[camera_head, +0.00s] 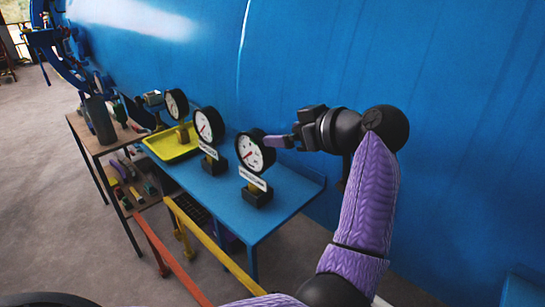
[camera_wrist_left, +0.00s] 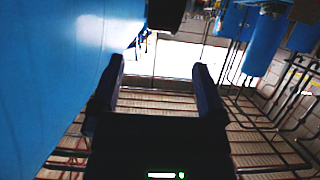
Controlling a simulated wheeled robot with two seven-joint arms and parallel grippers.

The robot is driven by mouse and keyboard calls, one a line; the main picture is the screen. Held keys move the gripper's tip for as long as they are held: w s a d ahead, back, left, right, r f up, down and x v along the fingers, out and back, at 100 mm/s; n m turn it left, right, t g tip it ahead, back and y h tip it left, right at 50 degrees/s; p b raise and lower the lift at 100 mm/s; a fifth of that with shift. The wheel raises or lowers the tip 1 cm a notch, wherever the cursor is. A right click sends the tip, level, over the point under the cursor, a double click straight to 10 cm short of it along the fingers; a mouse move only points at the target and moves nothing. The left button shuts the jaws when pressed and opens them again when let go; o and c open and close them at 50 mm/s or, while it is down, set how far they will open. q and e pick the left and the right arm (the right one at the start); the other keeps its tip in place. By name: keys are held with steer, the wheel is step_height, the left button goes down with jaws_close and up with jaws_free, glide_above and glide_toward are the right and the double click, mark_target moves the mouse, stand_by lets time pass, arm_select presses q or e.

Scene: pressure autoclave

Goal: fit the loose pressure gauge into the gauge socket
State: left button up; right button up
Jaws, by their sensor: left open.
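Three round black-rimmed gauges with white faces and red needles stand along the blue table. The rear gauge (camera_head: 177,103) is over the yellow tray. The middle gauge (camera_head: 207,125) and the front gauge (camera_head: 250,153) each stand above a black block with a white label. I cannot tell for sure which gauge is loose, and I make out no empty socket. My left gripper (camera_head: 279,141) is open, with its fingers just right of the front gauge; I cannot tell if they touch. In the left wrist view, the gap between its fingers (camera_wrist_left: 160,85) is empty. My right gripper is not in view.
The blue table (camera_head: 215,185) has clear surface around the blocks. A yellow tray (camera_head: 160,148) lies at its far end. A blue vessel wall (camera_head: 440,90) rises behind. A shelf bench (camera_head: 100,143) with tools stands left. Orange and yellow rails (camera_head: 215,250) run in front.

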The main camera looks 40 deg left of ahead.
mark_target(261, 135)
arm_select(q)
steer(key=b+x, duration=0.3)
steer(key=x, duration=0.6)
steer(key=shift+a+f, duration=0.1)
steer(key=shift+f, duration=0.15)
steer(key=shift+a, duration=0.2)
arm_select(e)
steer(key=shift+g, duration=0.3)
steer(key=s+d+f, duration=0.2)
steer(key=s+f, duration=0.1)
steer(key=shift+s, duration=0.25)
arm_select(q)
jaws_close()
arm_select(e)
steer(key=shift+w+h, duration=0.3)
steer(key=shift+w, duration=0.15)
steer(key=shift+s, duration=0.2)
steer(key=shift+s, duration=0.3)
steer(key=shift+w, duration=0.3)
